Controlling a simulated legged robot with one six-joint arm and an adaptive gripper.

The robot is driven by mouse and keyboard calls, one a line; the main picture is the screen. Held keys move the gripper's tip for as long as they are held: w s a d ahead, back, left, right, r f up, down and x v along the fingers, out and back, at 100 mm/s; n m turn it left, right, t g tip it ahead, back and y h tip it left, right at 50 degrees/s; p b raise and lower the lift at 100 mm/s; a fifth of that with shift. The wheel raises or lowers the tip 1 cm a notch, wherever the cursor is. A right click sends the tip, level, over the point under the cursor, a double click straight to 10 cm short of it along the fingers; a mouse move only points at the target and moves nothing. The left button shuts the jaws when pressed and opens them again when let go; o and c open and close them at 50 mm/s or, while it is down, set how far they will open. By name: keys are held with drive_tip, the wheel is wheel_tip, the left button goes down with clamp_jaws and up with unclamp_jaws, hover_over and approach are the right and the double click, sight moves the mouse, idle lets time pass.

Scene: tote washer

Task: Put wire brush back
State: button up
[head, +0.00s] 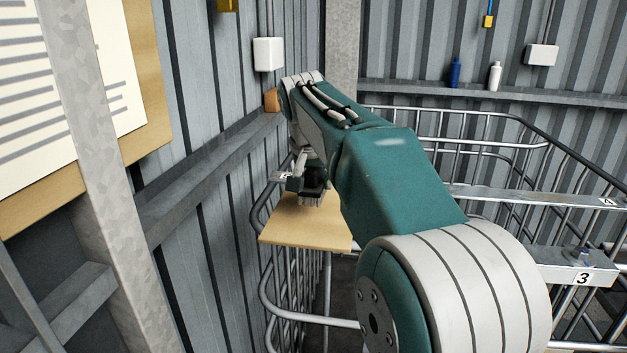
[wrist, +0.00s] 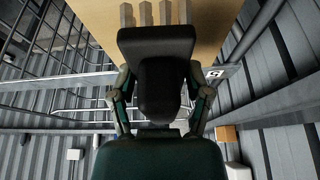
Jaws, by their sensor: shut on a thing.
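The wire brush has a black body with grey bristle tufts. In the head view the wire brush (head: 312,196) is under the end of my arm, bristles down, over a light wooden board (head: 300,232). My gripper (head: 299,180) is shut on it, partly hidden by my arm. In the wrist view the brush (wrist: 157,48) fills the middle, between the two fingers of my gripper (wrist: 161,100), with its tufts at the top against the wooden board (wrist: 223,22). I cannot tell whether the bristles touch the board.
A metal wire cage (head: 480,160) with numbered rails (head: 575,268) stands right of the board. A corrugated wall with a ledge (head: 205,165) runs close on the left. A back shelf (head: 430,90) holds a blue bottle (head: 455,73) and a white bottle (head: 494,76).

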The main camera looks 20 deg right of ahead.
drive_tip(key=shift+f, duration=0.2)
drive_tip(key=shift+f, duration=0.2)
drive_tip(key=shift+f, duration=0.15)
drive_tip(key=shift+f, duration=0.55)
drive_tip(key=shift+f, duration=0.15)
idle(0.4)
drive_tip(key=shift+f, duration=0.5)
drive_tip(key=shift+f, duration=0.15)
idle(0.4)
drive_tip(key=o, duration=1.4)
